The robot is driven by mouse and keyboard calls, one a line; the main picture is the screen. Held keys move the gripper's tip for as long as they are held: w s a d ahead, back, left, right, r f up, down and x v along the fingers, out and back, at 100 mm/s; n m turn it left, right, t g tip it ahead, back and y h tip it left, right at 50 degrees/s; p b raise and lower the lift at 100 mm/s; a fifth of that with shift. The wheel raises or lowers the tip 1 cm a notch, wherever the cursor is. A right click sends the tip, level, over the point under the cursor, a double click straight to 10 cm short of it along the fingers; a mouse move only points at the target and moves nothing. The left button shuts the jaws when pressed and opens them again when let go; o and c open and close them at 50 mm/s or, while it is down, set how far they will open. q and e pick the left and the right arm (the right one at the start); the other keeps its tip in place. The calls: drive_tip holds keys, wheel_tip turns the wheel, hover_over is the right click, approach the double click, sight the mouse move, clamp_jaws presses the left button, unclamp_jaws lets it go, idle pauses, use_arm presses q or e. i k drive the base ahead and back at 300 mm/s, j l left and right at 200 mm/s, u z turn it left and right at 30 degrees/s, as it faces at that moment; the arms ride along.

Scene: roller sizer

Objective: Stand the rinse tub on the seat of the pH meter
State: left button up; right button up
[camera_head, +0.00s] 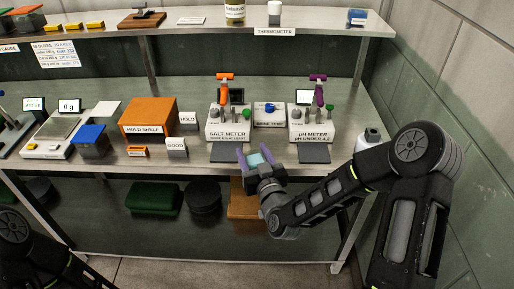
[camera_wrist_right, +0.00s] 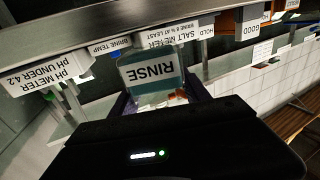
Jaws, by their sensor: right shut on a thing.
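My right gripper (camera_head: 256,159) is shut on the rinse tub (camera_head: 259,164), a small clear tub with a bluish top. It holds the tub at the bench's front edge, in front of the gap between the two meters. In the right wrist view the tub's RINSE label (camera_wrist_right: 150,71) reads upside down. The pH meter (camera_head: 311,132) is a white block with a purple-topped stand, right of the tub. A dark grey pad (camera_head: 314,156) lies in front of it, empty; I cannot tell whether this is its seat. My left gripper is out of view.
The salt meter (camera_head: 228,131) with its own dark pad (camera_head: 226,154) stands left of the pH meter, and a brine temp block (camera_head: 269,116) sits between them. A white bottle (camera_head: 369,139) stands at the right end. An upper shelf (camera_head: 190,24) overhangs the back.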

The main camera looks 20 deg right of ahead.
sight(314, 153)
drive_tip(key=j+z, duration=0.25)
drive_tip(key=j, duration=0.55)
drive_tip(key=j+z, duration=0.25)
drive_tip(key=j, duration=0.5)
drive_tip(key=j+z, duration=0.1)
drive_tip(key=i+l, duration=0.15)
drive_tip(key=i, duration=0.25)
